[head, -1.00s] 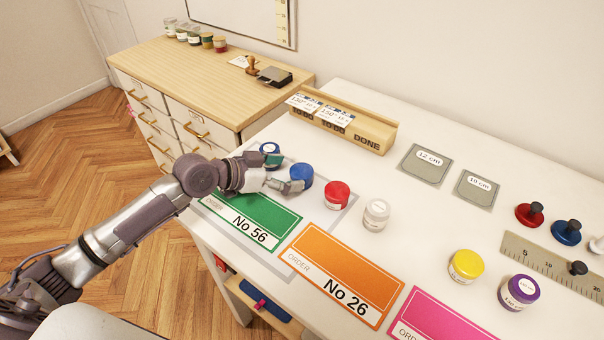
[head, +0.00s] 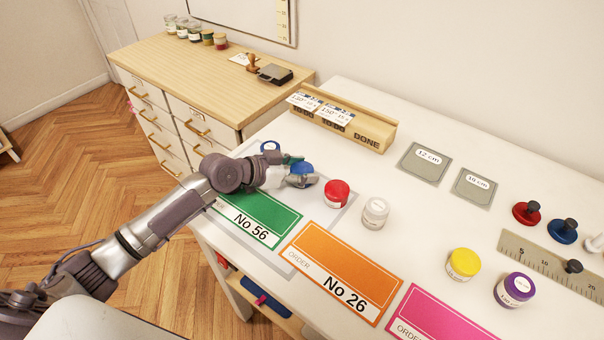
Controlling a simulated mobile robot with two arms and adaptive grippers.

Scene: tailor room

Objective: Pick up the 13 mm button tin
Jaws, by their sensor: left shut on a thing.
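A small tin with a blue lid (head: 303,168) stands on the white table, above the green No 56 order card. My left gripper (head: 297,171) is shut on this blue tin, with one finger on its far side and one on its near side. The fingers hide much of the tin's body, and I cannot read a size on it. My right gripper is out of view.
A red-lidded tin (head: 337,193) and a white-lidded tin (head: 376,212) stand close to the right. Yellow (head: 463,263) and purple (head: 516,289) tins are farther right. A wooden card rack (head: 345,122) stands behind. Order cards (head: 342,272) lie along the front.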

